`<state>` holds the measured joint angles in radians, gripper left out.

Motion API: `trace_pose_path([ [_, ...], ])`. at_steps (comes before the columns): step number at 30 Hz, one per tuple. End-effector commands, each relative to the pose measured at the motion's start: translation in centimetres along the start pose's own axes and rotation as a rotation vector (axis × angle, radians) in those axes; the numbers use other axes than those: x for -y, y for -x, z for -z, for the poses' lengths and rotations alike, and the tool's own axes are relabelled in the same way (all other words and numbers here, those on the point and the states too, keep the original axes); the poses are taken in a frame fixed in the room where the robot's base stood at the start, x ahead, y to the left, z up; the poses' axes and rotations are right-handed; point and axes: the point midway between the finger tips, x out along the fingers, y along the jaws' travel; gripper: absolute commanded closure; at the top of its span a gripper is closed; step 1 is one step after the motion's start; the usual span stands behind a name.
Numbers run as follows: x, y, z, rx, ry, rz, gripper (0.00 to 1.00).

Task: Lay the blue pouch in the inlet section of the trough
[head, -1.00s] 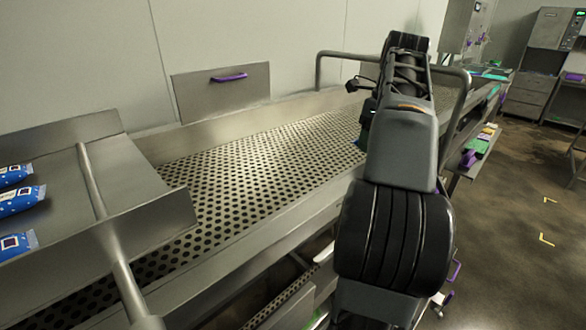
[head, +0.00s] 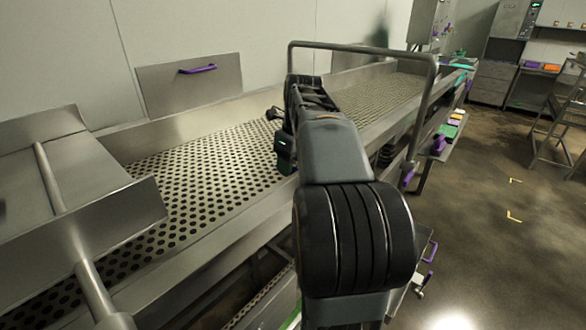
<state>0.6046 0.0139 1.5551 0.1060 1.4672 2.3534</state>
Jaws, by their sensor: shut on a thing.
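The steel trough (head: 200,167) has a perforated floor and runs from the lower left to the back right. I cannot tell from this view which part is its inlet section. My gripper (head: 286,152) is partly seen as a dark body low over the trough's near side, left of my arm. My own arm covers part of it, and its fingertips are not clear. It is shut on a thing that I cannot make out. No blue pouch shows now.
A sloped steel chute (head: 65,180) stands at the left end of the trough. A tall bent rail (head: 365,50) arches over the trough behind my arm. A panel with a purple handle (head: 198,69) stands at the back. Open floor (head: 490,220) lies at right.

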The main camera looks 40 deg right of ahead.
Motion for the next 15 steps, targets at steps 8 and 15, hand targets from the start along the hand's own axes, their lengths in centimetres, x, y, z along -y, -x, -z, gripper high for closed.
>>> trace_pose_path([
  [8, 0.0, -1.6, 0.3, 0.001, 0.0, 0.001, 0.75],
  [15, 0.0, -1.7, 0.3, 0.001, 0.0, 0.001, 0.75],
])
